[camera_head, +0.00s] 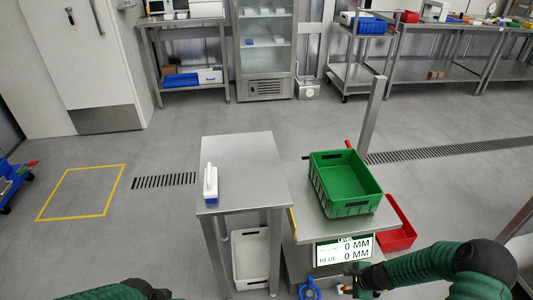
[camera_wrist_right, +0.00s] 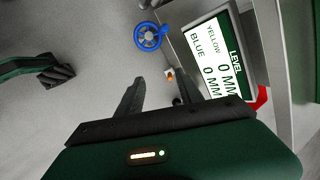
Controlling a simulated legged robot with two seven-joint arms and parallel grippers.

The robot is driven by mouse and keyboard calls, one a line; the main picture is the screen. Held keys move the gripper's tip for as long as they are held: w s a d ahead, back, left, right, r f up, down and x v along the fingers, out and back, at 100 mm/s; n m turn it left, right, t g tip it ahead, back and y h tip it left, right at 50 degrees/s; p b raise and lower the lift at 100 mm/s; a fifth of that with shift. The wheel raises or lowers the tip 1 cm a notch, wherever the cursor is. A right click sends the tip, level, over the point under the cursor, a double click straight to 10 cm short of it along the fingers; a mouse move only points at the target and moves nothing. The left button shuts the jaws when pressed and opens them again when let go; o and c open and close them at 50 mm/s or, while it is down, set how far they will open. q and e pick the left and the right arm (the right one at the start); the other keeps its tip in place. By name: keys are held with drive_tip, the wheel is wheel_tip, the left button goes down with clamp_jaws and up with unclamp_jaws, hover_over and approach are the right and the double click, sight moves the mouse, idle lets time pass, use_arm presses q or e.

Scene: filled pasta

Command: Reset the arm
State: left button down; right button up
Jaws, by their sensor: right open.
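My right arm comes in from the right in the head view, dark green and bent. Its gripper (camera_head: 352,282) is low in front of the machine with the level display (camera_head: 343,249). In the right wrist view the gripper (camera_wrist_right: 154,82) has its two dark fingers apart, with nothing between them. My left arm shows at the bottom left of the head view, and its dark gripper (camera_head: 160,293) is partly cut off by the frame edge. It also shows in the wrist view (camera_wrist_right: 60,74), too small to tell its jaws.
A green crate (camera_head: 350,208) stands on the machine's top, with a red bin (camera_head: 400,236) beside it. A blue handwheel (camera_head: 309,290) is close to my right gripper. A steel table (camera_head: 250,170) holds a white and blue tool (camera_head: 210,185).

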drive_tip(key=s+a+r+n+g, duration=0.1)
drive_tip(key=s+a+r+n, duration=0.25)
drive_tip(key=r+n, duration=0.3)
drive_tip(key=s+a+r+n, duration=0.2)
drive_tip(key=a+r+n, duration=0.3)
drive_tip(key=r, duration=0.3)
drive_tip(key=s+a+r+n+h, duration=0.1)
drive_tip(key=s+a+r+n, duration=0.3)
drive_tip(key=s+r+n, duration=0.6)
wheel_tip(320, 180, up, 23)
drive_tip(key=m+p, duration=0.1)
drive_tip(key=p, duration=2.3)
drive_tip(key=shift+s+r+g, duration=0.15)
drive_tip(key=shift+s+g, duration=0.1)
drive_tip(key=shift+g, duration=0.15)
drive_tip(key=shift+a+m, duration=0.1)
drive_tip(key=shift+m, duration=0.15)
